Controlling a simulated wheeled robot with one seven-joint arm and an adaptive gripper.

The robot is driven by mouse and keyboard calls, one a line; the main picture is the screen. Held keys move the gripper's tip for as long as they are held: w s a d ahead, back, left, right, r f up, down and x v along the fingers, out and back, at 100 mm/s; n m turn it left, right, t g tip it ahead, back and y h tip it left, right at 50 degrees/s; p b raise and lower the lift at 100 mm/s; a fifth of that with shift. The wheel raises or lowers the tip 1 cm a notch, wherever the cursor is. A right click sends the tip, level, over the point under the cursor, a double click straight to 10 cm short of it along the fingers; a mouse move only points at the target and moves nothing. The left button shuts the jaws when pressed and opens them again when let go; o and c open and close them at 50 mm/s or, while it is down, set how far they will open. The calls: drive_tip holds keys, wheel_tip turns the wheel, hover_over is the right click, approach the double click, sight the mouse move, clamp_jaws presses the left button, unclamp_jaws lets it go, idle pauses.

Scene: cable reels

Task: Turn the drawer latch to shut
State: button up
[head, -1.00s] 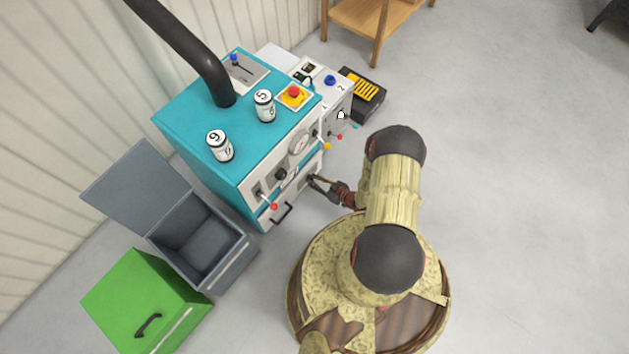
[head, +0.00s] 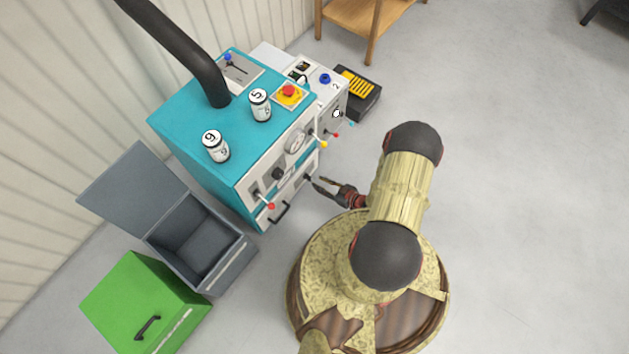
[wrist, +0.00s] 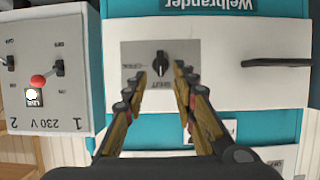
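The drawer latch is a black knob (wrist: 160,63) on a grey plate (wrist: 189,52) on the white drawer front (wrist: 225,90). Its long axis lies up and down in the upside-down wrist view, in line with the SHUT label below it; another label sits at its left. The drawer's black handle (wrist: 277,63) is to the right, and also shows in the head view (head: 280,214). My gripper (wrist: 156,80) is open and empty, its fingers apart before the plate, with the knob seen between and beyond the tips. In the head view my gripper (head: 318,184) stands just off the cabinet front.
The teal machine (head: 190,125) carries two numbered cans (head: 215,146) (head: 260,105) and a red button (head: 289,91). An open grey box (head: 235,275) and a green box (head: 135,290) stand left. Floor at right is clear.

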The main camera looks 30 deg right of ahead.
drive_tip(key=shift+v, duration=2.9)
drive_tip(key=shift+f, duration=0.1)
